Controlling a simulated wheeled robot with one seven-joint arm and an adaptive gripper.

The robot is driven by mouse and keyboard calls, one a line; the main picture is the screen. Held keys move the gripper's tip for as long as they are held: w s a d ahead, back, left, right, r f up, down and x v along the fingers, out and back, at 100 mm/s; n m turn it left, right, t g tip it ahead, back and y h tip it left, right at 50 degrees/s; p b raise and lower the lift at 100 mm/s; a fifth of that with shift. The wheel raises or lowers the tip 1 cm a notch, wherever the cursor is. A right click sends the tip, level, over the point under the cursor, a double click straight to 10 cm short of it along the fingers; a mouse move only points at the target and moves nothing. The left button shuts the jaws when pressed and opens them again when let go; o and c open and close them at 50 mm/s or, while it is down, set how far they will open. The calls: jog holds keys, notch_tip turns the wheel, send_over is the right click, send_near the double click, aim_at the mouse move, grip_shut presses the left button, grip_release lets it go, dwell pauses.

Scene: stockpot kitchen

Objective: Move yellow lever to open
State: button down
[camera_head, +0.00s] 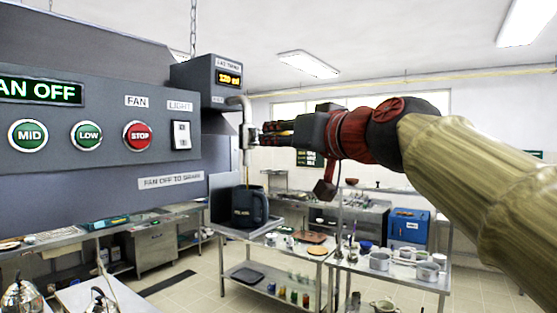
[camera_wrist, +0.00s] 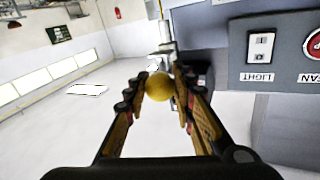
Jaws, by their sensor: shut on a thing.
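The yellow lever shows in the wrist view as a round yellow knob (camera_wrist: 159,87) between my gripper's two fingers (camera_wrist: 163,95). My gripper is shut on this knob. In the head view my gripper (camera_head: 265,133) reaches in from the right and meets the metal spout (camera_head: 247,140); its fingers hide the lever there. The spout comes out below the box with an orange display (camera_head: 229,77). A dark jug (camera_head: 241,208) stands upright under the spout. A thin yellowish line runs between the spout and the jug.
A grey panel (camera_head: 100,153) with fan buttons and a light switch (camera_head: 181,134) stands left of the spout. The jug is on a steel surface. Steel tables (camera_head: 380,262) with pots and utensils stand lower right. The space above my arm looks clear.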

jog(key=shift+w+d+f+n+g+y+b, duration=0.15)
jog(key=shift+w+d+n+g+y+b, duration=0.25)
jog(key=shift+b, duration=0.75)
jog(key=shift+w+d+f+n+g+y+b, duration=0.15)
jog(key=shift+n+y+b, duration=0.35)
jog(key=shift+b, duration=0.65)
jog(key=shift+d+r+b, duration=0.15)
jog(key=shift+d+b, duration=0.05)
jog(key=shift+b, duration=0.4)
jog(key=w+d+n+g+y, duration=0.1)
jog(key=w+d+n+g+y+p, duration=0.1)
jog(key=w+n+g+y, duration=0.1)
jog(key=w+d+n+g+y, duration=0.1)
jog(key=w+g+y, duration=0.1)
jog(key=shift+d+r+p, duration=0.1)
jog(key=shift+r+p, duration=0.1)
jog(key=shift+p, duration=0.15)
jog(key=shift+w+d, duration=0.1)
jog(key=shift+r, duration=0.1)
